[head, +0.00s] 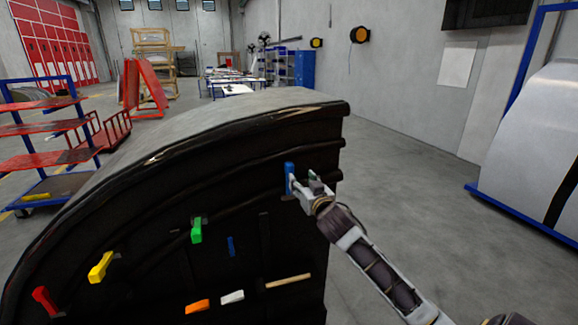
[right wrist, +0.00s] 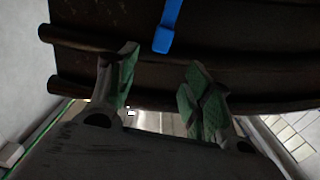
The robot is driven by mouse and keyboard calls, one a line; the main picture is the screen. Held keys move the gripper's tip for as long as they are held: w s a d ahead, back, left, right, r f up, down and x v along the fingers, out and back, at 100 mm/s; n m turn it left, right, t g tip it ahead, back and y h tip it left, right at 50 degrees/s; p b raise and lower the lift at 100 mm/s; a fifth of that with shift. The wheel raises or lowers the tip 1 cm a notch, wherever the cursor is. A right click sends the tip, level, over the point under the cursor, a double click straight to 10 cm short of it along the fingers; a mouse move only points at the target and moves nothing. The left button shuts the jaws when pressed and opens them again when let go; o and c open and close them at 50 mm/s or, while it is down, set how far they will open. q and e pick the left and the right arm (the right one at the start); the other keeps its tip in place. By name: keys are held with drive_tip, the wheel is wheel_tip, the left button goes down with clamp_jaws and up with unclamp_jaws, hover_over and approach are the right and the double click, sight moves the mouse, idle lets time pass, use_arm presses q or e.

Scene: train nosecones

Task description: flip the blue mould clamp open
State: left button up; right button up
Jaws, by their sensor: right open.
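The blue mould clamp (head: 289,178) is on the dark curved face of the mould (head: 200,180), near its right end. It stands about upright in the head view. In the right wrist view the blue clamp (right wrist: 167,27) shows as a blue bar at the top centre, beyond the fingertips. My right gripper (head: 308,184) is just right of the clamp in the head view, partly overlapping its lower part. In the right wrist view my right gripper (right wrist: 160,82) is open, with its green-padded fingers apart and nothing between them. Contact with the clamp cannot be told. My left gripper is not in view.
Green (head: 196,230), yellow (head: 100,267) and red (head: 44,300) clamps sit along the mould's curve. Below are a small blue piece (head: 231,246), orange (head: 197,306) and white (head: 232,297) pieces and a wooden handle (head: 288,281). Floor right of the mould is clear.

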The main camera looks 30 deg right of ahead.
sight(291, 167)
idle(0.3)
drive_tip(key=shift+p+x, duration=0.9)
drive_tip(key=shift+x, duration=2.8)
drive_tip(key=shift+p+x, duration=0.75)
drive_tip(key=shift+x, duration=2.4)
drive_tip(key=shift+a, duration=0.15)
clamp_jaws()
